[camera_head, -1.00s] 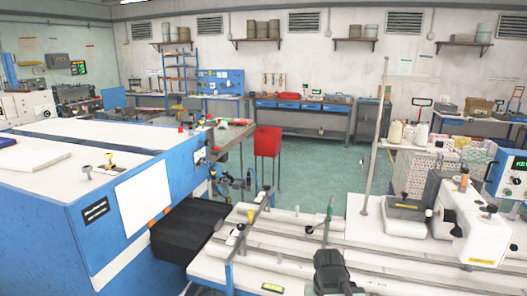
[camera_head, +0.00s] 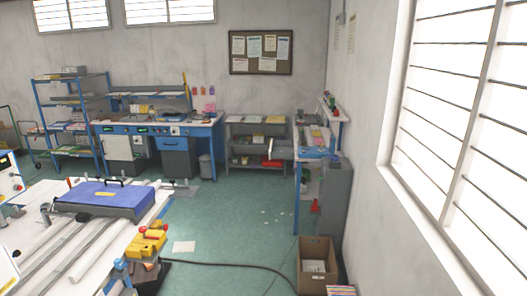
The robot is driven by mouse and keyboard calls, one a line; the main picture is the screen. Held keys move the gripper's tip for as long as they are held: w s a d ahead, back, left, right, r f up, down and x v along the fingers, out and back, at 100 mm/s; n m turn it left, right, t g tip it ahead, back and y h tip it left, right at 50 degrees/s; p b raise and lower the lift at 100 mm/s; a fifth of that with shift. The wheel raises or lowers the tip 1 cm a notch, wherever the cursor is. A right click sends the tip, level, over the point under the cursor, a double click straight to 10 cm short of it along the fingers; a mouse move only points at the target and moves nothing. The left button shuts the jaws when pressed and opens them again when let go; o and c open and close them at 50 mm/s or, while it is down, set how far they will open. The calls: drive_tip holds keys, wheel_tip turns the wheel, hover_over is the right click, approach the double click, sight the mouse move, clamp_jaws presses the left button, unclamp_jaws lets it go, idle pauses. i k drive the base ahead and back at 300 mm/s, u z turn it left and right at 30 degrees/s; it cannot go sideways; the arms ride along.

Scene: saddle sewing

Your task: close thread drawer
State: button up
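I cannot pick out a thread drawer for certain. A pale, box-like part (camera_head: 283,151) juts out to the left from the blue-framed bench (camera_head: 318,153) along the right wall; I cannot tell whether it is a drawer. The blue desk (camera_head: 158,128) at the back has a blue drawer front (camera_head: 171,144) above a dark cabinet, and it looks shut. No part of my gripper can be made out in the current view.
A cardboard box (camera_head: 317,262) stands by the right wall. A dark cable (camera_head: 230,265) crosses the floor. Green floor (camera_head: 225,210) lies open in the middle.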

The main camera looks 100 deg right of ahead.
sight(288, 147)
drive_tip(key=z, duration=3.15)
drive_tip(key=i, duration=5.65)
drive_tip(key=z, duration=0.75)
